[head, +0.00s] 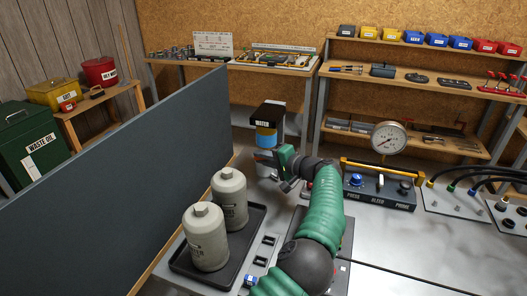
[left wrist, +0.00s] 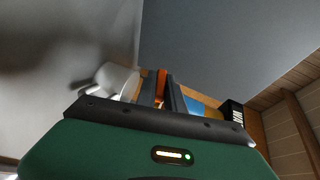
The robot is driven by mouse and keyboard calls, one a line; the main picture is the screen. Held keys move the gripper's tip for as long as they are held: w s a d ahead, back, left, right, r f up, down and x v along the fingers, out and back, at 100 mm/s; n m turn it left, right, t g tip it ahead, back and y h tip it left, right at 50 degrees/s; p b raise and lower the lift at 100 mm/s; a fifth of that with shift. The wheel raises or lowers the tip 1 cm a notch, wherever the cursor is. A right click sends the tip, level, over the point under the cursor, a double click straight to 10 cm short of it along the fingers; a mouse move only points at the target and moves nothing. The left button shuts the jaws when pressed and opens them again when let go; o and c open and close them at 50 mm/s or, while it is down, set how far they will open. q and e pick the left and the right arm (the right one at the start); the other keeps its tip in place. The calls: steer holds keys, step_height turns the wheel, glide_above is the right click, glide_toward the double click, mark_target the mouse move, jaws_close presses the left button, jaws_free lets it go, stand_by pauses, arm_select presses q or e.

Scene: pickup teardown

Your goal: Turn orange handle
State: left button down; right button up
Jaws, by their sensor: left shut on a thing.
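My left gripper (head: 270,160) reaches in from the bottom of the head view to the grey lower part of the water unit. This unit has a black top labelled WATER (head: 270,112) and a blue band (head: 266,136). In the left wrist view the orange handle (left wrist: 161,80) shows between the two dark fingers of my left gripper (left wrist: 162,88), which is shut on it. A pale rounded part (left wrist: 117,78) lies beside the fingers, and the blue and black of the unit are to their right. In the head view the gripper mostly hides the handle. My right gripper is not in view.
Two grey canisters (head: 206,238) stand in a black tray (head: 256,222) left of my arm. A dark panel (head: 110,180) borders the bench on the left. A pressure gauge (head: 389,138) and a knobbed control box (head: 378,190) stand to the right. The front right bench is mostly clear.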

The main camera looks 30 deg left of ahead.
arm_select(q)
steer(key=h+p, duration=0.1)
steer(key=p, duration=0.1)
steer(key=n+h+p, duration=0.1)
steer(key=p, duration=0.1)
steer(key=shift+s+a+h, duration=0.15)
steer(key=shift+s+h, duration=0.1)
steer(key=shift+h, duration=0.15)
steer(key=shift+f+n+h+p, duration=0.25)
steer(key=shift+n+h+p, duration=0.05)
steer(key=shift+h+p, duration=0.8)
steer(key=shift+f, duration=0.2)
steer(key=c, duration=1.7)
jaws_free()
steer(key=shift+w+r, duration=0.1)
steer(key=shift+r, duration=0.15)
steer(key=v, duration=1.6)
steer(key=shift+d+r, duration=0.1)
steer(key=shift+d, duration=0.2)
